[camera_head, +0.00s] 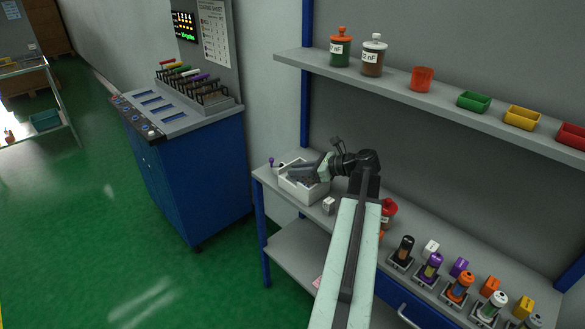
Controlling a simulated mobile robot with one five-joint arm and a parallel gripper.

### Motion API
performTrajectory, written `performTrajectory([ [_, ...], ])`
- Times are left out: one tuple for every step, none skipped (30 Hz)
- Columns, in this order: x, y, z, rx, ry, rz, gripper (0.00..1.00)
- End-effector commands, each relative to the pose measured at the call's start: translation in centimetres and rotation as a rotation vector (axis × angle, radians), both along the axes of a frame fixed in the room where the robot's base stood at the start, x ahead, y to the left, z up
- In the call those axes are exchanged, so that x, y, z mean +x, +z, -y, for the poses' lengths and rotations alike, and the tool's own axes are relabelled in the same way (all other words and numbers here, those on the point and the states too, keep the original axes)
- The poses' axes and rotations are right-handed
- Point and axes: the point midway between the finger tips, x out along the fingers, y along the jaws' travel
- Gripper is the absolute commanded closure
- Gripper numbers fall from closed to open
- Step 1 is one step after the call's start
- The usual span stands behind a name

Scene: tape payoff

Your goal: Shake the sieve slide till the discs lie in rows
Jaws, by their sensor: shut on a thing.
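A white open-topped box (304,193) stands at the left end of the grey workbench, and I take it for the sieve unit. A small purple knob (271,160) sticks up at its far left end. My gripper (293,173) reaches in from the right, low over the box. It is shut on what seems to be the sieve slide. The fingers hide the grip itself. Small shapes show inside the box, too small to tell whether they are discs or how they lie.
A small white block (328,205) stands just right of the box. A red container (388,212) is beside my arm. Several coloured canisters in holders line the bench at right. A shelf (440,108) with jars and bins hangs above. A blue cabinet (190,180) stands left, across a floor gap.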

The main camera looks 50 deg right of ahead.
Motion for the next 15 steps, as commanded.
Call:
performTrajectory([
  [-1.1, 0.0, -0.1, 0.0, -0.005, 0.0, 1.0],
  [-1.7, 0.0, -0.2, 0.0, -0.004, 0.0, 1.0],
  [-2.4, 0.0, -0.2, 0.0, -0.004, 0.0, 1.0],
  [-2.7, 0.0, -0.2, 0.0, -0.005, 0.0, 1.0],
  [-3.0, 0.0, -0.2, -0.001, -0.004, 0.0, 1.0],
  [-3.1, 0.0, -0.2, -0.001, -0.003, 0.0, 1.0],
  [-3.2, 0.0, -0.2, -0.001, -0.002, 0.0, 1.0],
  [-3.2, 0.0, -0.2, -0.001, -0.001, -0.001, 1.0],
  [-3.2, 0.0, -0.2, -0.001, -0.001, -0.001, 1.0],
  [-3.1, 0.0, -0.2, -0.001, -0.001, -0.002, 1.0],
  [-3.2, 0.0, -0.2, -0.001, 0.0, -0.002, 1.0],
  [-3.2, -0.1, -0.2, -0.001, 0.0, -0.002, 1.0],
  [-3.2, -0.1, -0.2, -0.001, 0.0, -0.003, 1.0],
  [-3.2, -0.1, -0.2, -0.001, 0.0, -0.003, 0.73],
  [-3.2, -0.1, -0.2, -0.001, 0.001, -0.003, 0.73],
])
